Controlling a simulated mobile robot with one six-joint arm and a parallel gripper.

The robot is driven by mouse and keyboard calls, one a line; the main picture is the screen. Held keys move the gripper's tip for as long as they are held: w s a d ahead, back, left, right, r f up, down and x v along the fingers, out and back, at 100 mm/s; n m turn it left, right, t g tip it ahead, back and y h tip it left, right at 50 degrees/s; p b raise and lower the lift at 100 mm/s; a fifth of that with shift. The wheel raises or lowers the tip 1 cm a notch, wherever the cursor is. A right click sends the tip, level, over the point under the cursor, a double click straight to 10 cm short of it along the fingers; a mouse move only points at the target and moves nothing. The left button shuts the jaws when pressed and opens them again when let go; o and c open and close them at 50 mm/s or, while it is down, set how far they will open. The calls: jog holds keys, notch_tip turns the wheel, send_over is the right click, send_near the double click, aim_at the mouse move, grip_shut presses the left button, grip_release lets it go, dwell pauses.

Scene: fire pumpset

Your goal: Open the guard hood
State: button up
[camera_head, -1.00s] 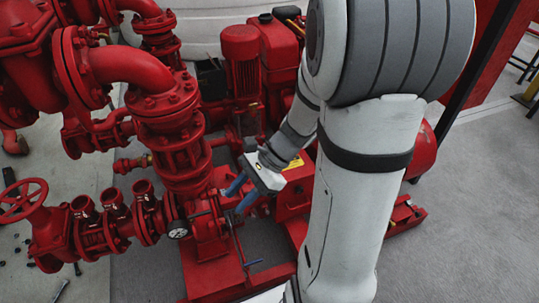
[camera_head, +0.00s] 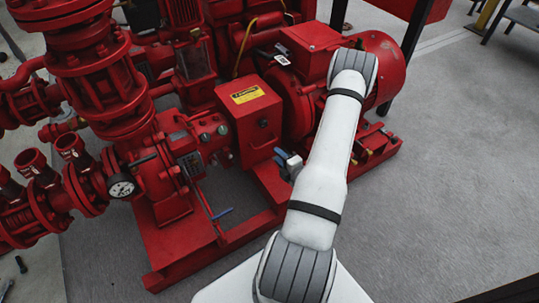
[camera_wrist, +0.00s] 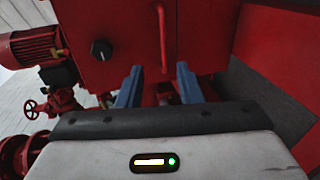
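The guard hood (camera_head: 250,118) is a red box with a yellow warning label on its sloped top, in the middle of the head view. It sits shut over the pump shaft area. In the wrist view the red face of the hood (camera_wrist: 125,55) fills the upper middle, with a black knob (camera_wrist: 101,49) and a vertical red handle (camera_wrist: 162,38). My gripper (camera_head: 280,156) is at the hood's lower right in the head view. Its two blue fingers (camera_wrist: 158,70) are open and apart, with the handle lying between their lines, just beyond the tips. I see no contact.
The red motor (camera_head: 378,68) stands right of the hood, behind my arm. Red pipework and a pressure gauge (camera_head: 122,187) are on the left. Grey floor (camera_head: 440,190) is clear at the right.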

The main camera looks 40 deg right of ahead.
jog(key=b+x, duration=0.2)
jog(key=x, duration=0.5)
jog(key=shift+w+d+f+b, duration=0.2)
jog(key=shift+d+f+b, duration=0.1)
jog(key=shift+f, duration=0.1)
grip_shut()
